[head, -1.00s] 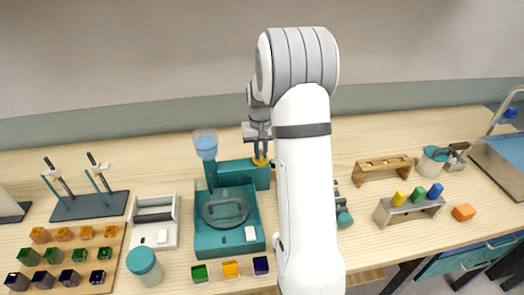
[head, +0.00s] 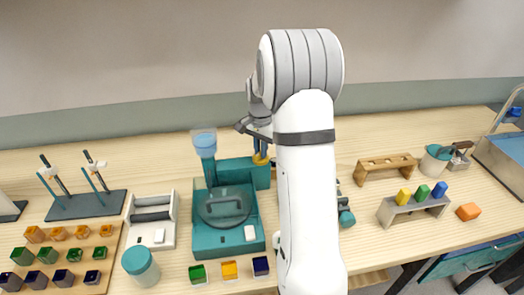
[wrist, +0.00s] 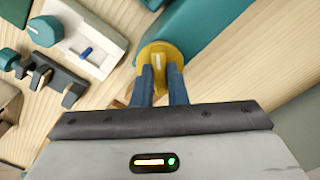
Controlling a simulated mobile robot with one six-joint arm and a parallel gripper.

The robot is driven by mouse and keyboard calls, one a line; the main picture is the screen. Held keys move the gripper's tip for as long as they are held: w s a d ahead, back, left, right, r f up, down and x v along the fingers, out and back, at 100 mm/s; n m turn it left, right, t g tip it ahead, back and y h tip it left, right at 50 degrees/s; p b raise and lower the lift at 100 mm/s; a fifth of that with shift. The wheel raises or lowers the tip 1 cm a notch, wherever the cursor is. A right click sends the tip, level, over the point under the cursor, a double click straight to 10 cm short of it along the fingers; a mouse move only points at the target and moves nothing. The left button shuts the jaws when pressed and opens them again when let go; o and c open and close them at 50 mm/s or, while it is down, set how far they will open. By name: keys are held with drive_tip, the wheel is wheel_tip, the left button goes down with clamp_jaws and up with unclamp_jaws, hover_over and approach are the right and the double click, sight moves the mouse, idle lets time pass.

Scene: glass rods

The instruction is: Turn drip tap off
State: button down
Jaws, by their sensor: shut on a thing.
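The drip tap is a yellow round knob (wrist: 160,48) with a pale mark on its face, on the end of a teal block (wrist: 205,22). In the head view the yellow knob (head: 260,160) sits at the right end of the teal machine's (head: 200,243) rear block. My gripper (wrist: 160,70) has its two blue fingers shut on the knob's raised middle. In the head view my gripper (head: 261,152) comes down from above onto the knob, and my arm hides the area just right of it.
A clear blue-tinted cup (head: 204,142) stands on the teal machine, left of my gripper. A white device (head: 152,220) and a teal-lidded jar (head: 140,265) are further left. Small coloured blocks (head: 230,270) sit in front. The bench behind the machine is clear.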

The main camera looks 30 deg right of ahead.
drive_tip(key=m+b, duration=0.1)
drive_tip(key=m, duration=0.3)
drive_tip(key=shift+f+m, duration=0.1)
drive_tip(key=shift+m, duration=2.5)
drive_tip(key=c, duration=1.4)
unclamp_jaws()
drive_tip(key=shift+c, duration=0.2)
wheel_tip(320, 180, up, 8)
drive_tip(key=shift+f+b, duration=0.1)
drive_tip(key=shift+b, duration=0.5)
